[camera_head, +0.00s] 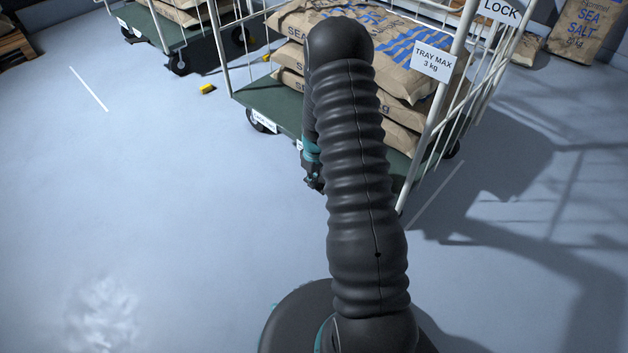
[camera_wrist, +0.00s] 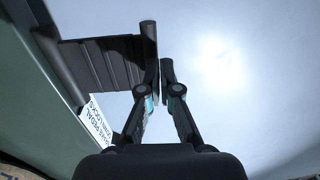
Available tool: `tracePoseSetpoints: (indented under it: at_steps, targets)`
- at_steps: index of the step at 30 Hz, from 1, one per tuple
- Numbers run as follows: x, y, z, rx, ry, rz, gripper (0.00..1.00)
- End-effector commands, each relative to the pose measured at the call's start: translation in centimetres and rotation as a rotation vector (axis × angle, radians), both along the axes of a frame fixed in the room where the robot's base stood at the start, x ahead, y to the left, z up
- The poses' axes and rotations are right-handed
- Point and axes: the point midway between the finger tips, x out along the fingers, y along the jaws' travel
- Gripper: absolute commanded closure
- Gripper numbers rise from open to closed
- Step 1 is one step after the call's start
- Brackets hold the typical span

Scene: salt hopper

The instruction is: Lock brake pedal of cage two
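A wheeled cage (camera_head: 262,100) with a green deck and white bars stands before me, loaded with sacks; no number on it is readable. The wrist view shows its green deck edge (camera_wrist: 45,80) and a black ribbed brake pedal (camera_wrist: 98,64) jutting out from it. A white label (camera_wrist: 98,122) beside the pedal reads partly "PEDAL" and "LOCKS". My gripper (camera_wrist: 160,72) has its fingertips nearly together, at the pedal's outer end bar. The left fingertip overlaps the bar in view; contact is unclear. In the head view my gripper (camera_head: 315,182) is low beside the deck, and my arm hides the pedal.
Another cage (camera_head: 168,32) with sacks stands at the back left. A small yellow object (camera_head: 207,89) lies on the floor between the cages. A salt sack (camera_head: 582,30) leans at the back right. The left floor is clear.

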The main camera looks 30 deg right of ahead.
Motion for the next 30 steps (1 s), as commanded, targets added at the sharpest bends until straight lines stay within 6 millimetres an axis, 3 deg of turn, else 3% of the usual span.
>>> tracePoseSetpoints:
  at_steps: [3,12,30]
  targets:
    - [-0.1,0.3,-1.5,0.000,0.000,0.000,1.00]
    - [-0.2,0.5,-3.2,-0.001,-0.001,-0.001,1.00]
    - [-0.2,0.5,-3.4,0.000,0.000,-0.001,1.00]
